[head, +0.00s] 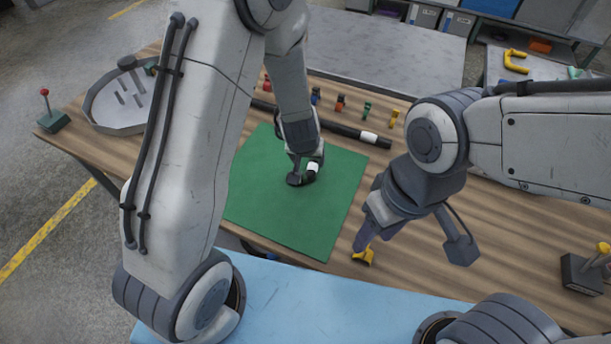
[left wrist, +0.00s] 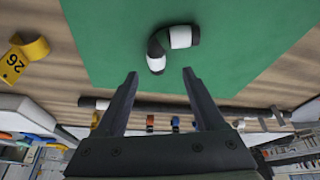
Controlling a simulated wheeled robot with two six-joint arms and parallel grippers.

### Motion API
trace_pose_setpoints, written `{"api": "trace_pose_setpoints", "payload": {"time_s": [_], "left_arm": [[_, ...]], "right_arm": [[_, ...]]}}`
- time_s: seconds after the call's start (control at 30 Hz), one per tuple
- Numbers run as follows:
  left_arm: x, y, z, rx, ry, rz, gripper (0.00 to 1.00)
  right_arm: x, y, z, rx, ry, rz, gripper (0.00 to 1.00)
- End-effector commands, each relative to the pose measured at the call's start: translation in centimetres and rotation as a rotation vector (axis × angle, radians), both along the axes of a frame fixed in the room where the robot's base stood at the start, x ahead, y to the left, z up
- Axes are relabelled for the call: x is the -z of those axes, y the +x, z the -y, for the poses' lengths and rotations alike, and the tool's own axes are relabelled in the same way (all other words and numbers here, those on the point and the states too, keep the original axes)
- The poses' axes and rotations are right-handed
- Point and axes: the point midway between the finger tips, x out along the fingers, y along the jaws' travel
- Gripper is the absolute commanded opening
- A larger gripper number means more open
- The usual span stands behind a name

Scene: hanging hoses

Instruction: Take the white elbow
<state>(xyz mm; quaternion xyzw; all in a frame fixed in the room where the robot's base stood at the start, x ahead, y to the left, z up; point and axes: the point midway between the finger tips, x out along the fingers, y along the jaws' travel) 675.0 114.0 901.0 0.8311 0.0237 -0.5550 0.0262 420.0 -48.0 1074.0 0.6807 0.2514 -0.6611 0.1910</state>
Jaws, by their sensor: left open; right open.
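The white elbow (head: 313,167) lies on the green mat (head: 270,215). In the left wrist view the elbow (left wrist: 182,38) is a short bent piece, white with black ends and a black bend. My left gripper (head: 302,177) is over the mat at the elbow and partly hides it in the head view. In the left wrist view its open fingers (left wrist: 160,76) are empty, with the elbow just beyond the tips, roughly in line with the gap. My right gripper (head: 366,236) is open to the right of the mat, near a yellow piece (head: 363,257).
A black hose (head: 345,130) with a white band runs behind the mat. Several small coloured fittings (head: 340,103) stand behind it. A grey tray (head: 118,100) is at the left. The mat around the elbow is clear.

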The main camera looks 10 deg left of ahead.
Motion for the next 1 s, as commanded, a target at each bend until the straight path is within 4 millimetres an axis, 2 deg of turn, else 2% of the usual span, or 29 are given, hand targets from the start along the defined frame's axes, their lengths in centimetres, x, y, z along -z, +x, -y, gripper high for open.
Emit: {"api": "trace_pose_setpoints", "payload": {"time_s": [0.03, 0.17, 0.43, 0.77, 0.83, 0.97, 1.0], "left_arm": [[1.1, 0.3, 0.0, 0.0, 0.0, -0.001, 0.7], [2.1, 0.7, 0.1, 0.0, 0.0, -0.001, 0.7], [5.7, 1.9, 0.6, 0.001, 0.0, -0.002, 0.7], [6.3, 2.3, 0.6, 0.001, -0.001, 0.0, 0.7], [6.3, 2.3, 0.6, 0.001, -0.001, 0.0, 0.51], [6.3, 2.2, 0.6, 0.001, -0.001, 0.0, 0.01], [6.3, 2.2, 0.6, 0.001, -0.001, 0.0, 0.0]], "right_arm": [[0.8, 0.0, 0.0, 0.0, 0.0, 0.0, 0.5], [1.1, 0.0, 0.0, 0.0, 0.0, 0.0, 0.5], [2.3, 0.0, 0.0, 0.0, 0.0, 0.0, 0.5], [2.3, 0.0, 0.0, 0.0, 0.0, 0.0, 0.5], [2.3, 0.0, 0.0, 0.0, 0.0, 0.0, 0.5], [2.3, 0.0, 0.0, 0.0, 0.0, 0.0, 0.5], [2.3, 0.0, 0.0, 0.0, 0.0, 0.0, 0.5]]}}
